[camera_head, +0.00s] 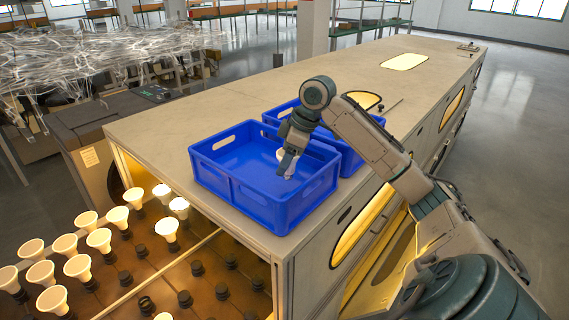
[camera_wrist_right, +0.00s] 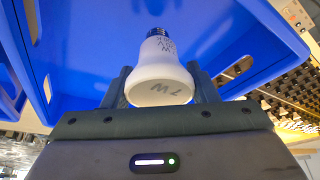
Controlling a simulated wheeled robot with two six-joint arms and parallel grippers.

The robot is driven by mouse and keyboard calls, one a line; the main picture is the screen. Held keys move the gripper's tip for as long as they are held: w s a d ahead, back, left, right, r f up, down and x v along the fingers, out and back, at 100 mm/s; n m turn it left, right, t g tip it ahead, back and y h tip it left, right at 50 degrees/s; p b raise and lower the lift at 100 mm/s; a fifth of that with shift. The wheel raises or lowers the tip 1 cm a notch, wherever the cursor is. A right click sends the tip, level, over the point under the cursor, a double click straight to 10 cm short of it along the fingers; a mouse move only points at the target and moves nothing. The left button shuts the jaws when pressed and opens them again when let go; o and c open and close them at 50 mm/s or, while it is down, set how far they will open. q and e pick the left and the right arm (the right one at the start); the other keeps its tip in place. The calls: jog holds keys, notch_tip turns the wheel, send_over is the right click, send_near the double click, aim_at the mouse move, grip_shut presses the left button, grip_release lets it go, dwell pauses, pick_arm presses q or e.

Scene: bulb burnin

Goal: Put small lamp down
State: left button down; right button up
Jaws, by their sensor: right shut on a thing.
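The small lamp is a white bulb with a dark metal screw base; in the right wrist view the lamp (camera_wrist_right: 162,75) sits between my right gripper's fingers (camera_wrist_right: 160,88), which are shut on it. In the head view my right gripper (camera_head: 287,165) is over the front blue crate (camera_head: 262,205), inside its outline near the right wall, and the lamp (camera_head: 282,155) shows as a small white patch at the fingers. The crate looks otherwise empty in its visible part. I cannot tell whether the lamp touches the crate floor. My left gripper is not in view.
A second blue crate (camera_head: 350,160) stands right behind the first, partly hidden by my right arm. Both rest on the long beige machine top (camera_head: 200,115). In front, a rack holds several glowing bulbs (camera_head: 98,238) and several empty dark sockets (camera_head: 184,298). The machine top behind is mostly free.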

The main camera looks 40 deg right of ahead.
jog(key=shift+s+f, duration=0.15)
jog(key=shift+f, duration=0.9)
jog(key=shift+f, duration=0.1)
jog(key=o, duration=1)
jog(key=b+v, duration=0.2)
jog(key=v, duration=0.2)
jog(key=shift+d+r, duration=0.1)
jog(key=shift+r, duration=0.2)
jog(key=shift+b+v, duration=0.75)
jog(key=shift+v, duration=3.1)
